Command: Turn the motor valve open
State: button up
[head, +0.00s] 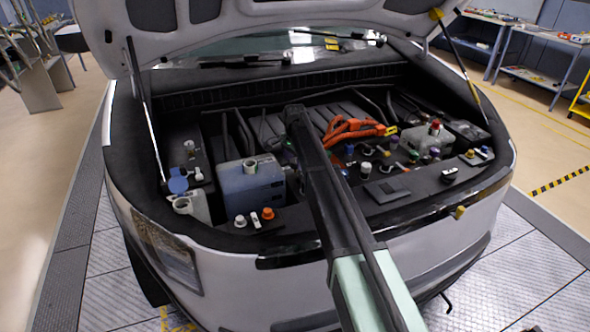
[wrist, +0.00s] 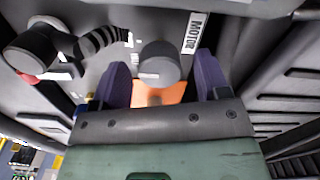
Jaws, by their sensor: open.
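In the wrist view, a white label reading MOTOR (wrist: 193,32) is on the dark panel. Just left of it is a grey round knob (wrist: 158,60) with a small pale tag, which looks like the motor valve. My gripper (wrist: 162,75) is open, one purple finger on each side of the knob. Gaps show between knob and fingers; I cannot tell their depth. An orange surface (wrist: 160,93) shows between the fingers below the knob. In the head view, my arm reaches into the open engine bay and hides the gripper and the valve.
In the wrist view, a dark cylinder (wrist: 30,52) with a ribbed hose (wrist: 100,38) lies left of the gripper. In the head view, a blue-grey tank (head: 250,190), orange cables (head: 350,130) and several caps crowd the bay. The raised hood (head: 270,25) hangs above.

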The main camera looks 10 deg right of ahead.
jog(key=c, duration=0.9)
jog(key=shift+c, duration=0.2)
jog(key=shift+n, duration=0.3)
jog(key=n, duration=0.3)
jog(key=shift+n, duration=0.3)
jog(key=n, duration=0.4)
jog(key=shift+n, duration=0.3)
jog(key=n, duration=0.4)
jog(key=shift+s, duration=0.1)
jog(key=shift+n, duration=2.5)
